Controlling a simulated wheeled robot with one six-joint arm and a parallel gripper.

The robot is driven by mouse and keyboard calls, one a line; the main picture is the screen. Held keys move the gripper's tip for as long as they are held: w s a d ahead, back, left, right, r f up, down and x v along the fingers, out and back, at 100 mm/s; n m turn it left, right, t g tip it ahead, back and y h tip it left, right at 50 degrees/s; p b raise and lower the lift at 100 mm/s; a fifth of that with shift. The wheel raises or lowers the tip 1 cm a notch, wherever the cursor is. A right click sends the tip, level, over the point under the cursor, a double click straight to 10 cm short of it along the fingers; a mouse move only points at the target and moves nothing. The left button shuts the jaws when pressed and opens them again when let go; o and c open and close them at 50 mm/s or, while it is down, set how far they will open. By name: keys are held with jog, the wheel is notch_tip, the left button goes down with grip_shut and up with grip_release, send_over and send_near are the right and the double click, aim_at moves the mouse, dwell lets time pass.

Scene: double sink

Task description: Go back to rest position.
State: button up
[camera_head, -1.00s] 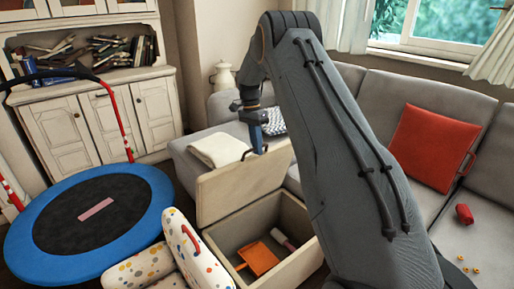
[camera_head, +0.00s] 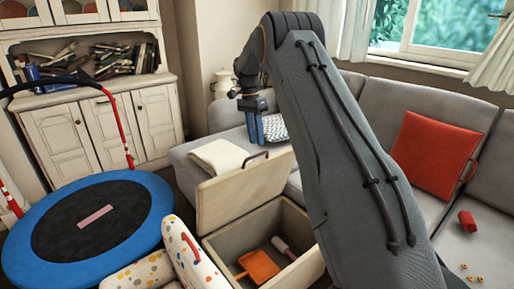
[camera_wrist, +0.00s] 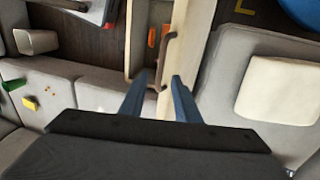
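My gripper (camera_head: 256,138) is in the middle of the head view, above the raised lid (camera_head: 243,190) of an open cream storage box (camera_head: 313,262). In the wrist view its two blue fingers (camera_wrist: 160,92) are spread apart with nothing held between them. The lid's dark handle (camera_head: 256,155) is just below the fingertips; in the wrist view the handle (camera_wrist: 167,58) shows beyond and between them. They look apart, though the gap is small. My grey arm covers part of the sofa and the box's right side.
An orange dustpan (camera_head: 259,266) and a pale roller-like item (camera_head: 283,247) lie in the box. A blue-rimmed trampoline (camera_head: 140,238) is at left, dotted cushions (camera_head: 190,250) in front. The grey sofa holds a red cushion (camera_head: 434,155), a red object (camera_head: 467,221) and a white folded cloth (camera_head: 219,156).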

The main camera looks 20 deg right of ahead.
jog(key=shift+w+r, duration=0.1)
jog(key=shift+r, duration=0.5)
jog(key=shift+a, duration=0.1)
